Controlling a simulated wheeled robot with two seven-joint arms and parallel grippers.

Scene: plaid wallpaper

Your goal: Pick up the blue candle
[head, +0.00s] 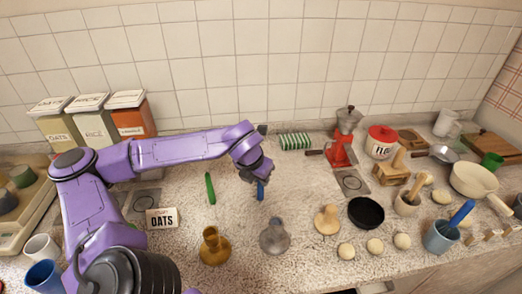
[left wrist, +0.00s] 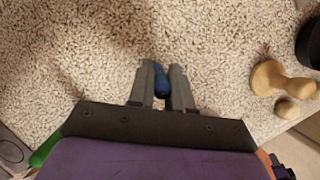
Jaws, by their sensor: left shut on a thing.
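The blue candle (head: 260,191) is a short dark-blue stick. In the head view it hangs roughly upright below my left gripper (head: 257,178), over the middle of the counter. In the left wrist view the blue candle (left wrist: 162,82) sits between the two grey fingers of my left gripper (left wrist: 161,88), which are shut on it. The fingers hide part of the candle. I cannot tell exactly how far its lower end is from the counter. My right gripper is not in view.
A brass holder (head: 214,247), a grey holder (head: 274,237) and a wooden holder (head: 327,220) stand in front. An OATS sign (head: 162,218) is at left.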

